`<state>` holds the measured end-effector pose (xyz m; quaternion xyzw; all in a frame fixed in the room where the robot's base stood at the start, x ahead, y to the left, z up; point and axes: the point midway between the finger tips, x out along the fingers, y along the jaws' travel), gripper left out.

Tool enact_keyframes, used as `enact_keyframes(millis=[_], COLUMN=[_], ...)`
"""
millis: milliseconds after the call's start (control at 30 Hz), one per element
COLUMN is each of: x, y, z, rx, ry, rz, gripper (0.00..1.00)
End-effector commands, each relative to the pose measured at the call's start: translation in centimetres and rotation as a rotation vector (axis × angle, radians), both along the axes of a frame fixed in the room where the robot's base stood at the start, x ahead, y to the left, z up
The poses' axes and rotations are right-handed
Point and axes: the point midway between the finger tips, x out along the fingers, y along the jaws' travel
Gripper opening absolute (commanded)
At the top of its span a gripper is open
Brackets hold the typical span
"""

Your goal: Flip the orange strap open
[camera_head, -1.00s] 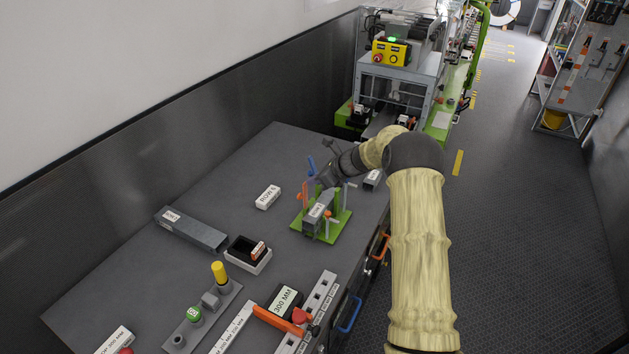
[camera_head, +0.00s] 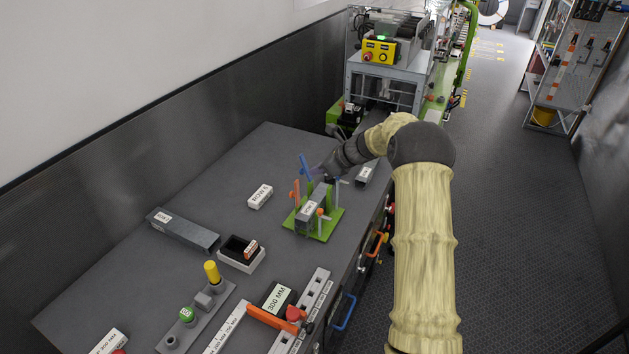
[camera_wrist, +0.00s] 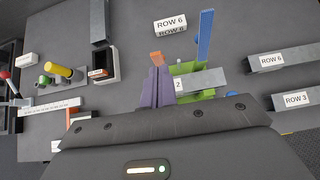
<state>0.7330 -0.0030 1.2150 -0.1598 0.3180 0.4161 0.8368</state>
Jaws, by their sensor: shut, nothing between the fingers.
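The orange strap (camera_head: 296,190) stands roughly upright at the left side of a green fixture (camera_head: 328,231) on the grey bench. Its orange end (camera_wrist: 156,58) shows just beyond my fingertips in the wrist view. A blue strap (camera_head: 305,166) stands tilted at the fixture's back and shows tall in the wrist view (camera_wrist: 205,36). A grey labelled bar (camera_head: 313,205) lies in the fixture. My gripper (camera_head: 321,172) is over the fixture's back side; its purple fingers (camera_wrist: 156,86) are shut and empty. I cannot tell whether they touch the orange strap.
A white ROW 6 block (camera_head: 260,197) lies left of the fixture. A grey bar (camera_head: 367,173) lies right of my gripper. Bench between them is clear.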

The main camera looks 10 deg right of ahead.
Motion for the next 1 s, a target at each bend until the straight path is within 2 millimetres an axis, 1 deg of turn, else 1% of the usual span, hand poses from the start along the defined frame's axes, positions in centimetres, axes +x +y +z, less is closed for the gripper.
enact_keyframes(millis=[100, 200, 300, 400, 533, 800, 867, 967, 1000], x=[0.6, 0.9, 1.2, 1.4, 1.4, 1.2, 0.8, -0.8, -1.7], y=[1.5, 2.1, 2.6, 2.7, 2.7, 2.6, 2.7, 3.0, 3.1], z=[2.0, 3.7, 5.1, 5.9, 6.1, 6.0, 5.9, 5.4, 5.1], rx=[-0.002, -0.001, 0.000, 0.000, 0.001, -0.008, -0.032, -0.111, -0.157], ry=[-0.004, -0.003, -0.003, -0.001, 0.002, -0.001, -0.009, -0.032, -0.046], rz=[0.010, 0.012, 0.013, 0.011, 0.010, 0.015, 0.031, 0.094, 0.130], gripper=[0.00, 0.00, 0.00, 0.00, 0.00, 0.00, 0.00, 0.00, 0.00])
